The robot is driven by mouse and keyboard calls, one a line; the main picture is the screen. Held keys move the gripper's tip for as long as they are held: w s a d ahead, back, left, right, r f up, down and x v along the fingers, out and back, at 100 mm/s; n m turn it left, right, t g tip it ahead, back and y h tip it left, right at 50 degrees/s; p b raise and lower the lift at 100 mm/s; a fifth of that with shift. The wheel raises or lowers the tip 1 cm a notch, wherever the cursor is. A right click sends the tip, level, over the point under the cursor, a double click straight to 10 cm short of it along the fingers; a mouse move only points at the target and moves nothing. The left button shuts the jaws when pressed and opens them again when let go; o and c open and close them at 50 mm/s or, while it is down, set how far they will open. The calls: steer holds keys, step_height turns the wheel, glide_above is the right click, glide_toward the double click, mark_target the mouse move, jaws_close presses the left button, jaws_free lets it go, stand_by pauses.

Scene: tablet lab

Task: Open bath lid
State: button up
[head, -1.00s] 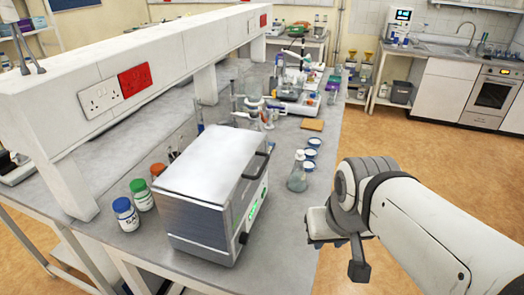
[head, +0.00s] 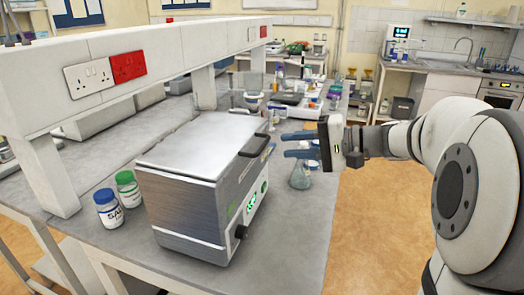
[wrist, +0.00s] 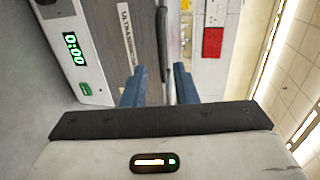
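The bath (head: 205,185) is a metal box with a green display on the bench. Its lid (head: 200,143) lies flat and closed on top. A dark bar handle (head: 254,147) runs along the lid's right edge; it also shows in the wrist view (wrist: 162,38). My gripper (head: 285,145) is to the right of the handle, at about its height, with its blue fingers pointing at it. In the wrist view the fingers (wrist: 160,78) are apart, and the handle appears between their lines, ahead of the tips. I see no contact with it.
A blue-capped bottle (head: 108,209) and a green-capped bottle (head: 128,189) stand left of the bath. A flask (head: 300,176) stands below and behind my gripper. A white shelf with sockets (head: 88,78) runs along the left. The front right bench top is clear.

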mark_target(263, 146)
steer(key=p+x, duration=0.1)
steer(key=x, duration=0.6)
steer(key=shift+w+a, duration=0.2)
steer(key=shift+a, duration=0.1)
jaws_close()
